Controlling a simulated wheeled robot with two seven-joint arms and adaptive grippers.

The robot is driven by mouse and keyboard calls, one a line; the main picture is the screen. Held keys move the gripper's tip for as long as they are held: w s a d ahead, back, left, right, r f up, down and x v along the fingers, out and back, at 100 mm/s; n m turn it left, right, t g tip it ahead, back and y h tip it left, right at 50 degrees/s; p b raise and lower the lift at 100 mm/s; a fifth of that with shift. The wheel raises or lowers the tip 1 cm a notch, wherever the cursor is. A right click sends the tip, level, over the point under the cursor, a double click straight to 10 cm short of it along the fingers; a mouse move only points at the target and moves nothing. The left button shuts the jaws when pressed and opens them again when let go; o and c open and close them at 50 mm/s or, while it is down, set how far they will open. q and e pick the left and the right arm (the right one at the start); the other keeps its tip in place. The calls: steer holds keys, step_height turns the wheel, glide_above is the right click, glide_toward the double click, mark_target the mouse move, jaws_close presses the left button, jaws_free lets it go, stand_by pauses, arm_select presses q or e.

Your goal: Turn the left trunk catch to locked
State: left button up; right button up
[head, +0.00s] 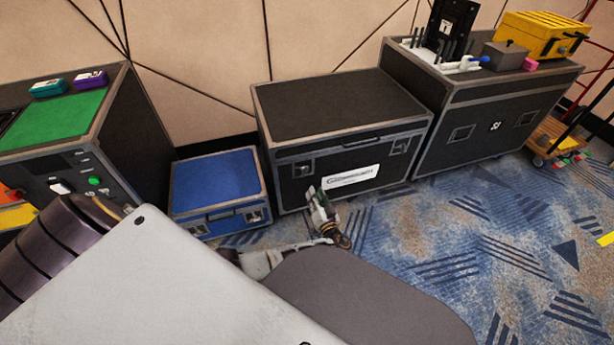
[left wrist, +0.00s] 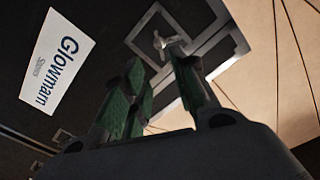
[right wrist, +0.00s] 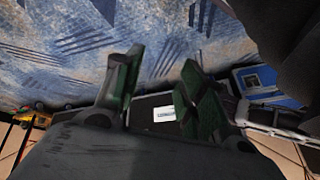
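The black trunk (head: 340,105) stands against the wall, with a white label on its front. Its left catch (head: 303,168) is a silver plate; in the left wrist view the catch (left wrist: 163,42) shows a small wing handle within a metal frame. I cannot tell its exact turn. My left gripper (head: 318,200) is in front of the trunk, just below and right of that catch. Its fingers (left wrist: 157,62) are apart, with the wing handle just beyond the tips and nothing held. My right gripper (right wrist: 160,72) is open and empty above the carpet.
The trunk's right catch (head: 401,145) is beyond the label. A blue case (head: 215,180) stands left of the trunk. A taller black case (head: 490,115) stands right, bearing a yellow box (head: 540,35). A green-topped console (head: 60,120) is far left. Carpet (head: 450,240) is clear at right.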

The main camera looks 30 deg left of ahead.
mark_target(305, 171)
arm_select(q)
steer(key=b+x, duration=0.2)
steer(key=x, duration=0.9)
arm_select(e)
steer(key=shift+t+y, duration=0.3)
steer(key=shift+t, duration=0.1)
steer(key=f, duration=0.2)
steer(key=a+f, duration=0.1)
steer(key=f, duration=0.2)
arm_select(q)
steer(key=shift+a, duration=0.1)
steer(key=shift+c, duration=0.4)
arm_select(e)
steer(key=shift+w+r, duration=0.1)
arm_select(q)
steer(key=c, duration=0.5)
jaws_close()
arm_select(e)
steer(key=shift+w+r, duration=0.15)
steer(key=shift+w, duration=0.1)
